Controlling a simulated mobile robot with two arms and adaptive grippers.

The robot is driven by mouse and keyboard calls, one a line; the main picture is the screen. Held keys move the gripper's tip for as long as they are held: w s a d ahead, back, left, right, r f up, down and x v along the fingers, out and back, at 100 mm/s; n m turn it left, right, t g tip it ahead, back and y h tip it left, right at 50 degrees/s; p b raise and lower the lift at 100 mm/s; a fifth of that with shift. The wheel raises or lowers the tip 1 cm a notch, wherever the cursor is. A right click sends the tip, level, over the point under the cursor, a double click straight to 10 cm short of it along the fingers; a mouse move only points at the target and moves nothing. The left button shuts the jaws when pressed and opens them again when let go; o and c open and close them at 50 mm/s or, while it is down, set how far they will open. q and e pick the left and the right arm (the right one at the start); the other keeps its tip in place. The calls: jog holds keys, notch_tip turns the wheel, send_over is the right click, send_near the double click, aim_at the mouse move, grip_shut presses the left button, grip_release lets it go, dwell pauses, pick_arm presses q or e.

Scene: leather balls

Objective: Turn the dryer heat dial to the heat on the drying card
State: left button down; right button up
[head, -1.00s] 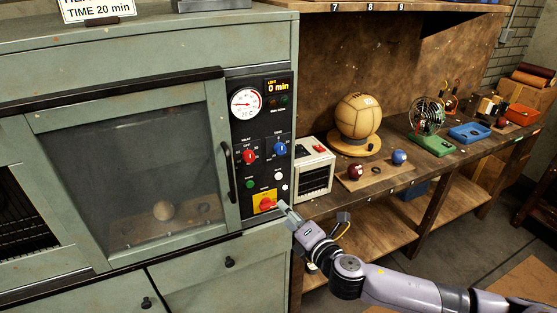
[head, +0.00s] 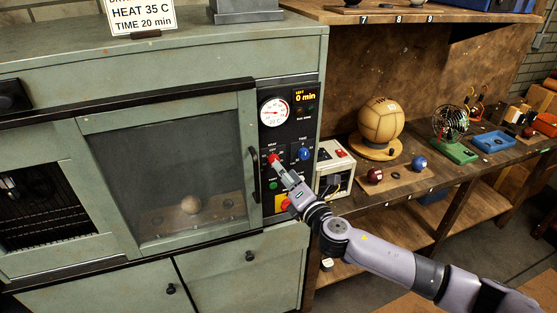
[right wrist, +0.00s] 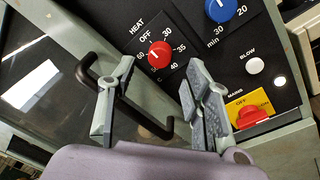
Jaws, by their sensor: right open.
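The drying card (head: 140,18) on top of the dryer reads HEAT 35 C, TIME 20 min. The red heat dial (head: 273,160) is on the dryer's black control panel. It also shows in the right wrist view (right wrist: 160,54), with OFF, 30, 35 and other numbers around it; its pale mark appears to face the OFF side. My right gripper (head: 280,166) is in front of the dial in the head view. In the right wrist view its open fingers (right wrist: 162,78) stand on either side below the dial, with nothing between them. My left gripper is not in view.
The blue time dial (right wrist: 220,9) is right of the heat dial. The white BLOW button (right wrist: 254,66) and red mains switch (right wrist: 254,116) are lower right. The black door handle (right wrist: 90,75) runs close to the left finger. A white box (head: 334,170) stands beside the dryer.

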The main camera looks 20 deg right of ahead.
aim_at(274, 161)
jog(key=shift+w+a+p, duration=0.2)
jog(key=shift+w, duration=0.9)
jog(key=shift+w+a+p, duration=0.15)
jog(key=shift+w, duration=0.95)
grip_shut()
